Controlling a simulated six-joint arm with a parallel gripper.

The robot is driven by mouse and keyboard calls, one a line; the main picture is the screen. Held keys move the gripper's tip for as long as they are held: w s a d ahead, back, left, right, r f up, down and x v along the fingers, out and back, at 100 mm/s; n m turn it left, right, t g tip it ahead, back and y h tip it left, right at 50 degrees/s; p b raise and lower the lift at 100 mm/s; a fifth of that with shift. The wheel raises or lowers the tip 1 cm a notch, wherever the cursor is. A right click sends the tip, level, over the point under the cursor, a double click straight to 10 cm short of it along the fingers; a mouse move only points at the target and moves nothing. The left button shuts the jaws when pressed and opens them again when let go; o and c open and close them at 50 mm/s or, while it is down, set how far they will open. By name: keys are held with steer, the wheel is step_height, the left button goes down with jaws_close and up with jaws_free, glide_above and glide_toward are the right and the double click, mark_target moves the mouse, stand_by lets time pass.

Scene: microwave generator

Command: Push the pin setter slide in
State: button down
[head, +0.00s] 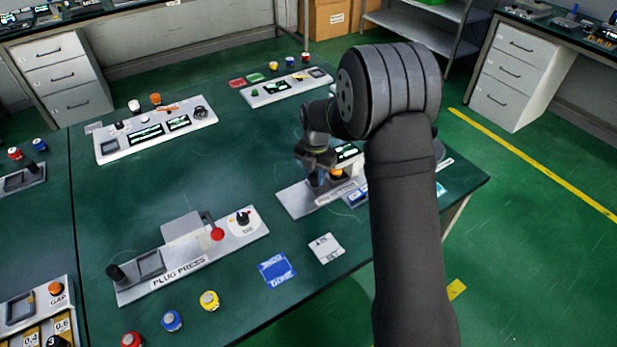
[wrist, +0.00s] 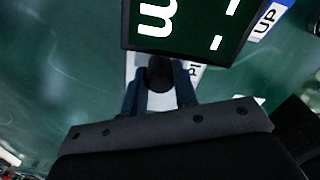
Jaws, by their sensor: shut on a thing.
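The pin setter is a light grey panel (head: 296,201) near the right edge of the green table. It has a dark display with lit characters, seen up close in the wrist view (wrist: 190,28). My gripper (head: 321,182) is down over this panel. In the wrist view its two fingers (wrist: 161,88) stand on either side of a black round knob (wrist: 160,72) and are shut on it. The knob appears to belong to the slide, on a pale strip with partly hidden lettering beginning "PI". My arm and gripper hide much of the panel in the head view.
A plug press panel (head: 180,262) with a red ball lever lies front left. A blue card (head: 276,269) and a white card (head: 326,248) lie in front of the pin setter. Other panels (head: 158,133) stand at the back. Bare table lies left of the pin setter.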

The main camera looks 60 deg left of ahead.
steer(key=shift+w, duration=0.3)
steer(key=c, duration=1.2)
jaws_free()
steer(key=shift+w, duration=0.1)
steer(key=shift+o, duration=0.3)
steer(key=shift+r, duration=0.1)
step_height(320, 180, up, 17)
steer(key=shift+r, duration=0.15)
steer(key=f, duration=1.7)
steer(key=shift+s+f, duration=0.2)
steer(key=shift+f, duration=0.1)
steer(key=shift+s, duration=0.1)
